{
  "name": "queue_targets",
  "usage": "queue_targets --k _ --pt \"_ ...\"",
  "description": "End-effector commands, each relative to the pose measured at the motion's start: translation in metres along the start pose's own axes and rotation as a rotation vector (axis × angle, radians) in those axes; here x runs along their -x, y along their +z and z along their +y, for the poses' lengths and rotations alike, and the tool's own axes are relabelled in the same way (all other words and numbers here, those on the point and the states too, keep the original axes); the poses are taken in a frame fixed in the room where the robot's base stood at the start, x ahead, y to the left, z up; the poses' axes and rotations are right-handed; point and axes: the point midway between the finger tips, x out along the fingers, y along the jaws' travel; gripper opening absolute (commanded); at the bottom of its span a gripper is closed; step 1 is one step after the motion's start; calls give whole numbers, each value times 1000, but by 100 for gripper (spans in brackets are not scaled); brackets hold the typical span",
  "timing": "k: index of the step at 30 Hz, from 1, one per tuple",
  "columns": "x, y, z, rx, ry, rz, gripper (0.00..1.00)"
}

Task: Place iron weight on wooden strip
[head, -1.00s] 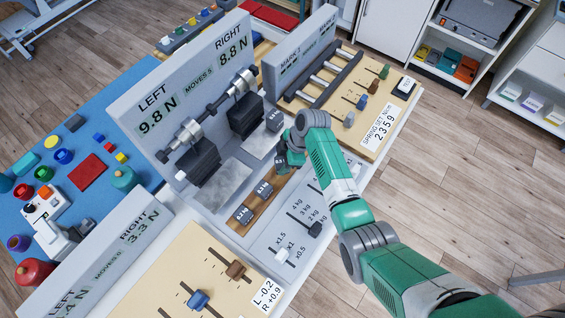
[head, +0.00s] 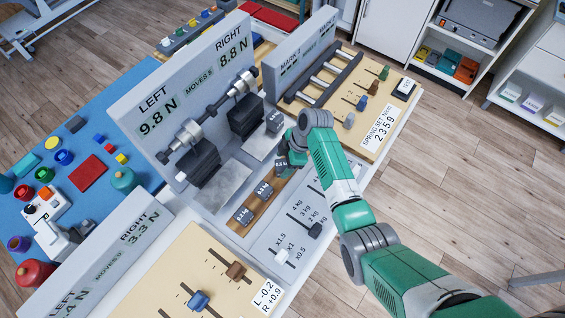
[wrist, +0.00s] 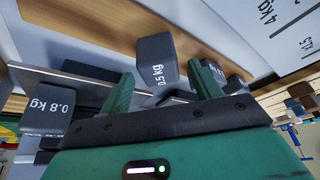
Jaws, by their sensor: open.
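The wooden strip (head: 257,208) is a narrow tan board set in the front of the grey weighing rig. Two dark iron weights stand on it, one marked 0.2 kg (head: 243,216) and one 0.3 kg (head: 264,190). My gripper (head: 286,163) is over the strip's far end, partly hidden by my arm. In the wrist view my open gripper (wrist: 162,84) has a 0.5 kg weight (wrist: 154,57) between and just beyond its fingertips. Whether a finger touches it I cannot tell. A 0.8 kg weight (wrist: 50,108) shows at the left there.
The rig's upright panel (head: 200,80) reads left 9.8 N and right 8.8 N. Another weight (head: 273,121) sits on the right-hand pale plate. Sliders (head: 315,229) lie in front of the strip. A spring-set board (head: 365,118) stands beyond, and a blue mat (head: 120,85) with small items lies left.

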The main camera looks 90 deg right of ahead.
Motion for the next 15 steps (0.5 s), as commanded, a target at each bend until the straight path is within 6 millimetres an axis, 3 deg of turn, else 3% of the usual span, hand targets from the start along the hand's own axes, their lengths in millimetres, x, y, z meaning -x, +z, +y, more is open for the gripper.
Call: queue_targets --k 3,9,15 --pt "34 -1 1 -1 6 0 63" --pt "80 0 0 -1 4 -1 63" --pt "102 0 0 -1 2 0 63"
